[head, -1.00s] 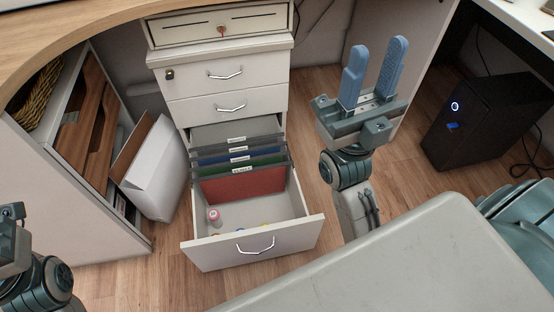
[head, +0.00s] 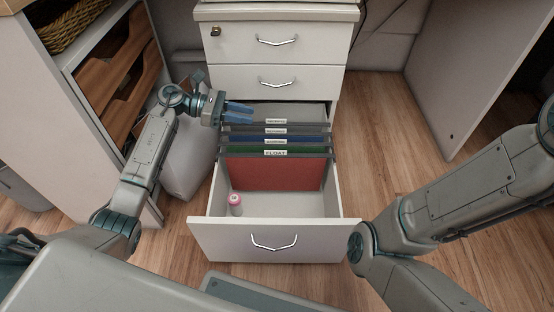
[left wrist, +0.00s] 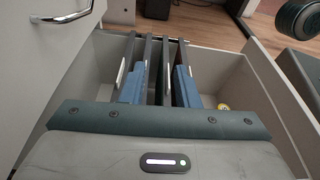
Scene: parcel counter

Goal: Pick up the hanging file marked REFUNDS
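Several hanging files stand in a row in the open bottom drawer (head: 213,232). The front file (head: 275,174) is red, and its tab seems to read FLOAT. Green and blue files show behind it, with a grey one at the back. The other tabs are too small to read, so I cannot tell which is REFUNDS. My left gripper (head: 238,113) is at the left end of the rear file rails. In the left wrist view its blue fingers (left wrist: 158,88) are apart, with file rails between them. My right gripper is out of view.
A pink bottle (head: 235,204) stands in the drawer's front left. A yellow item (left wrist: 222,106) lies in the drawer. Closed drawers (head: 285,78) rise behind the files. Floor to the drawer's right is clear.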

